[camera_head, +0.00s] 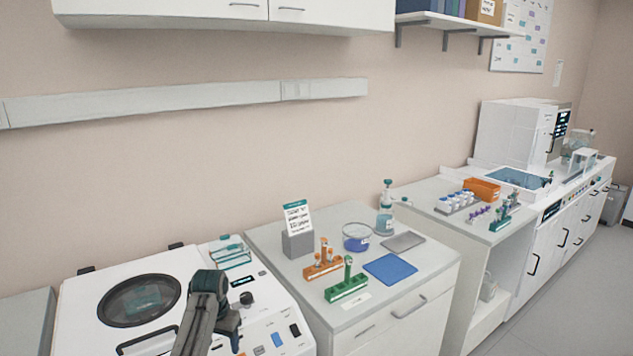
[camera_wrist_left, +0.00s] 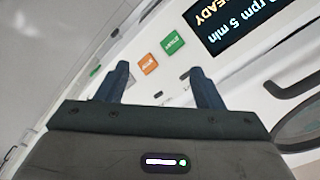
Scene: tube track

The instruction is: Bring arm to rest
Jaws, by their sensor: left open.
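My left arm comes in at the bottom of the head view, in front of the white centrifuge (camera_head: 85,320). My left gripper (camera_head: 232,338) is beside the round lid window, over the machine's control side. In the left wrist view the two fingers of my left gripper (camera_wrist_left: 160,88) stand apart with nothing between them. Past them a green button (camera_wrist_left: 173,43), an orange button (camera_wrist_left: 148,63) and a dark display (camera_wrist_left: 240,25) show on a white panel. My right gripper is in neither view.
To the right, a counter holds an orange rack (camera_head: 323,268), a green rack (camera_head: 346,290), a blue mat (camera_head: 390,269), a bowl (camera_head: 356,237) and a sign holder (camera_head: 298,243). A wash bottle (camera_head: 385,215) stands behind. A glass-like box (camera_head: 230,252) sits at the machine's back.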

